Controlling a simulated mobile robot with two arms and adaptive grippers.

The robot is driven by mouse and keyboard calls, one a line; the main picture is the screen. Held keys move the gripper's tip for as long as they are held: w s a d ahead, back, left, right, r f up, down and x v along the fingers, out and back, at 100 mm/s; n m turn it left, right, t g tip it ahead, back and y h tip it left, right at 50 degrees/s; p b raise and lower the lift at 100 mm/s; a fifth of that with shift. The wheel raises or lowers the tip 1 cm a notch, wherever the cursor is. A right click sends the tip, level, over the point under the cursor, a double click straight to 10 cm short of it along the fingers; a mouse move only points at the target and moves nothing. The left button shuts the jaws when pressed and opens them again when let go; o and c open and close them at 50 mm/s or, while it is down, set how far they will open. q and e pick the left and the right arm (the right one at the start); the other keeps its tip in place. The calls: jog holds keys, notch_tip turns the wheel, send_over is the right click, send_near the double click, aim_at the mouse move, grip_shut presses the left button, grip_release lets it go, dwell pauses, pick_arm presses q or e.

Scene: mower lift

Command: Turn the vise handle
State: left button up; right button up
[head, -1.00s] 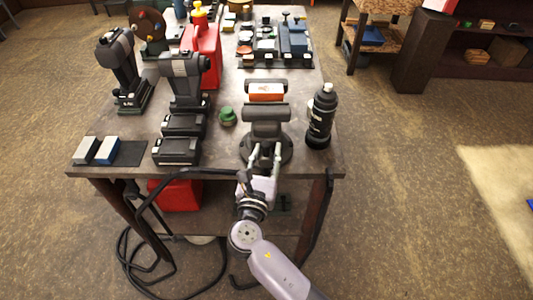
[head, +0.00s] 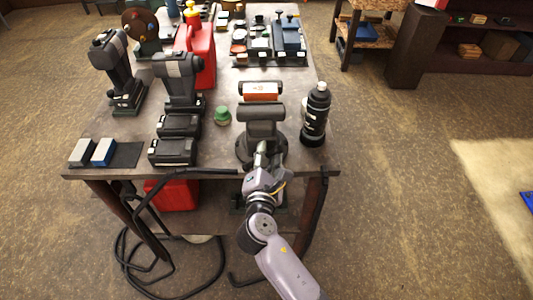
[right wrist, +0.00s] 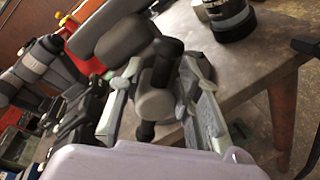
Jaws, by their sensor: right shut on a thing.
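The grey vise (head: 262,128) stands on its round base at the near edge of the workbench, with an orange and white piece (head: 261,90) behind its jaws. My right gripper (head: 268,158) reaches the vise's near side from the front. In the right wrist view, the vise handle (right wrist: 166,58) is a dark bar through a grey round screw end (right wrist: 155,103), tilted a little from upright. The fingers (right wrist: 163,85) lie on both sides of the screw end and handle, shut on them. In the head view my gripper mostly hides the handle. My left gripper is out of view.
A black bottle (head: 316,115) stands close right of the vise, and a green knob-like piece (head: 222,115) stands left. Cordless drills (head: 178,100), a red can (head: 200,50) and two small blocks (head: 91,152) are on the workbench (head: 225,150). A black cable hangs below its front edge.

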jog(key=m, duration=0.1)
jog(key=m+y, duration=0.1)
jog(key=m, duration=0.2)
jog(key=shift+d+f+m+b, duration=0.15)
jog(key=shift+f+m+b, duration=0.1)
jog(key=shift+m+b, duration=0.15)
jog(key=shift+f+m+y+b, duration=0.15)
jog(key=shift+m+y+b, duration=0.35)
jog(key=shift+m, duration=0.8)
jog(key=shift+w, duration=0.1)
jog(key=o, duration=0.9)
jog(key=shift+c, duration=0.2)
jog(key=o, duration=0.4)
jog(key=shift+f, duration=0.15)
jog(key=shift+c, duration=0.2)
jog(key=shift+d+f, duration=0.1)
jog(key=s+r, duration=0.2)
jog(key=s, duration=1)
jog(key=shift+r, duration=0.2)
